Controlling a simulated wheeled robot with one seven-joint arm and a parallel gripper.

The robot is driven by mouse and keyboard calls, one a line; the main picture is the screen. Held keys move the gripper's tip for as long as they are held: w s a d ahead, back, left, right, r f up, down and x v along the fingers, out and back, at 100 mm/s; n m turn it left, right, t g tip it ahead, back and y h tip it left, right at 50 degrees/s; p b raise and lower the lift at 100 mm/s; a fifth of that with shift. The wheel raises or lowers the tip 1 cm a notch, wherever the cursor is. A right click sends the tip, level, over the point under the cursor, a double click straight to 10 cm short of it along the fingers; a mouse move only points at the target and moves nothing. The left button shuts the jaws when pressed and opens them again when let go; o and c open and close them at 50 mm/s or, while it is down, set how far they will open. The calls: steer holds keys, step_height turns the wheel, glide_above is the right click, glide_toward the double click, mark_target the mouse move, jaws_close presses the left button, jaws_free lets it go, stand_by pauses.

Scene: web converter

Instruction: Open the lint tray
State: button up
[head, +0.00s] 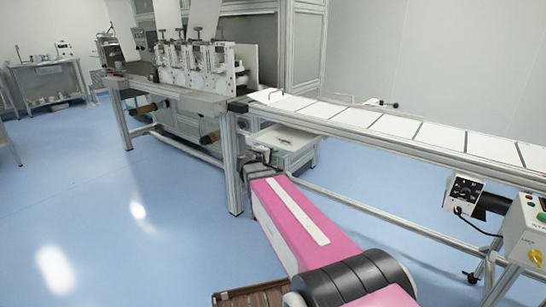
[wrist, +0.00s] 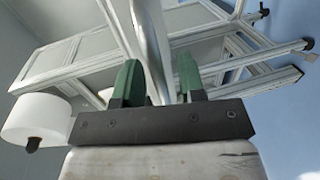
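The lint tray seems to be the pale, shallow tray (head: 285,138) under the left end of the conveyor, beside the machine's front leg. My gripper (head: 258,155) is low at the tray's near left side, partly hidden by my pink arm. In the wrist view its two green fingers (wrist: 160,85) stand apart, with a round metal bar (wrist: 149,35) between them. I cannot tell whether the bar is the tray's handle, or whether the fingers press on it.
The conveyor (head: 380,125) with white sheets runs right above the tray. A metal leg (head: 231,165) stands close left of my gripper. A lower rail (head: 350,202) crosses right of my arm. A white roll (wrist: 36,118) shows in the wrist view. The blue floor at left is clear.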

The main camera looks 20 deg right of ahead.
steer(key=v, duration=1)
steer(key=shift+s+a, duration=0.25)
steer(key=shift+a, duration=0.05)
steer(key=s+f+m+g+y, duration=0.3)
steer(key=s+f+y, duration=0.3)
steer(key=f, duration=0.5)
steer(key=s+f+m+g+y, duration=0.4)
steer(key=s+f+g+y, duration=0.2)
steer(key=f, duration=0.6)
steer(key=shift+s+d+m+g, duration=0.3)
steer(key=shift+s+d, duration=0.1)
steer(key=shift+s, duration=0.85)
